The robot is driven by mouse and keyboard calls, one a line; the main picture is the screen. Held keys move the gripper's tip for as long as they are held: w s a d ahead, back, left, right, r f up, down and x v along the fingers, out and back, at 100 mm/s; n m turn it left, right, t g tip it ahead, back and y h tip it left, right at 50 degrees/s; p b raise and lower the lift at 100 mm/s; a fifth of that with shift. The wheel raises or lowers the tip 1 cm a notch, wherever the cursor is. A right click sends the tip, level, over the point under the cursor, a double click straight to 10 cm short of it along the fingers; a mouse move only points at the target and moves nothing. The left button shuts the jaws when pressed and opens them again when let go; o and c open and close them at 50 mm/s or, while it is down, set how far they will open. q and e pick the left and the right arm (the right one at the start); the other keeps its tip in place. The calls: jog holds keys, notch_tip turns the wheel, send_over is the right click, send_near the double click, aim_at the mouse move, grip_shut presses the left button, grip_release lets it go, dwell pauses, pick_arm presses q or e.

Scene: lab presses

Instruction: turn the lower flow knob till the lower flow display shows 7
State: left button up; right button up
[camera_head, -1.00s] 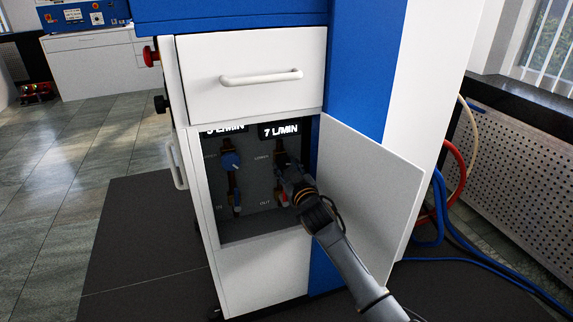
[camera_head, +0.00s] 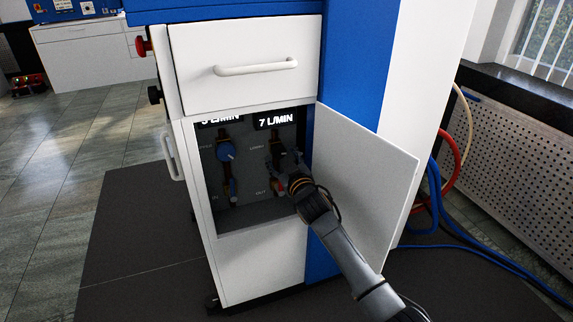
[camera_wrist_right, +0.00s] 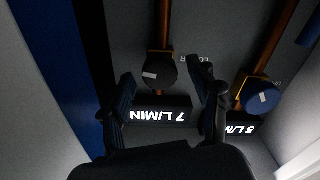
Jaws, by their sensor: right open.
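The lower flow display (camera_head: 275,121) reads 7 L/MIN in the head view. It also shows, upside down, in the right wrist view (camera_wrist_right: 159,116). The lower flow knob (camera_wrist_right: 160,72) is dark with a pale mark, on a copper-coloured pipe. My right gripper (camera_head: 289,160) is inside the open cabinet, in front of the lower knob, which it partly hides in the head view. In the right wrist view its fingers (camera_wrist_right: 163,75) are open, one on each side of the knob, with visible gaps. My left gripper is not in view.
A blue upper knob (camera_head: 226,152) sits left of the lower one, under a partly cut-off display (camera_head: 219,119). The open cabinet door (camera_head: 372,185) stands right of my right arm. A white drawer (camera_head: 245,70) is above the opening. Hoses (camera_head: 436,190) lie farther right.

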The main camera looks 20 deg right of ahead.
jog(key=s, duration=1.2)
jog(key=shift+d, duration=0.2)
jog(key=shift+w, duration=0.1)
